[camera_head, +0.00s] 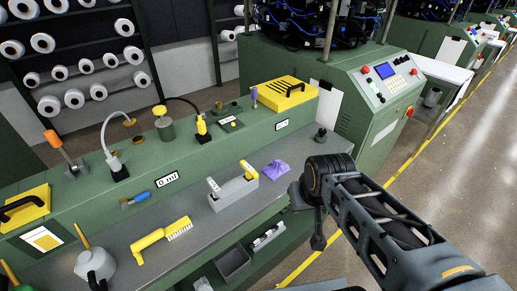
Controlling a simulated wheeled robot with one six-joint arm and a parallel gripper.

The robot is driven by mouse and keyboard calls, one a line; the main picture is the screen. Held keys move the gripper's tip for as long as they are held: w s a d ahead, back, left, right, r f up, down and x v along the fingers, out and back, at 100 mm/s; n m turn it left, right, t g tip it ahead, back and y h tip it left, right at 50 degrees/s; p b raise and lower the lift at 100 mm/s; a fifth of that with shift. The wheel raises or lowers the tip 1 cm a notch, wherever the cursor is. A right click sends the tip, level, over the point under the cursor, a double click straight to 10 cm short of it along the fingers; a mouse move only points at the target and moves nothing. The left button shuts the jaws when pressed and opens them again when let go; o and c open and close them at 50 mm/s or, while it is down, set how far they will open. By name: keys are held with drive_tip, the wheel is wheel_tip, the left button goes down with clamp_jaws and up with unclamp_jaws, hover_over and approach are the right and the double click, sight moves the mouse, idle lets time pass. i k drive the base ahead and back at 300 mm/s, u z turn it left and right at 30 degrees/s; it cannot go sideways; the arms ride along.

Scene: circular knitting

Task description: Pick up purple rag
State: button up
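The purple rag (276,169) lies crumpled on the grey top of the green workbench (318,150), close to its right end. My arm reaches in from the lower right. My gripper (318,235) hangs at the arm's end, to the right of the rag and apart from it, by the bench's front edge. Its fingers are small and dark here, and I cannot tell whether they are open or shut. Nothing visible hangs from it.
A yellow brush (162,240) lies further left. A raised green ledge (215,140) behind carries several tools and a yellow case (283,94). A control console (385,85) stands behind right.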

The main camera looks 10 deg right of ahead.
sight(276, 169)
drive_tip(key=u, duration=0.55)
drive_tip(key=k, duration=1.25)
drive_tip(key=z, duration=0.2)
drive_tip(key=i, duration=0.55)
drive_tip(key=z, duration=0.75)
drive_tip(key=i, duration=0.75)
drive_tip(key=u, duration=0.7)
drive_tip(key=i, duration=0.45)
drive_tip(key=u, duration=0.5)
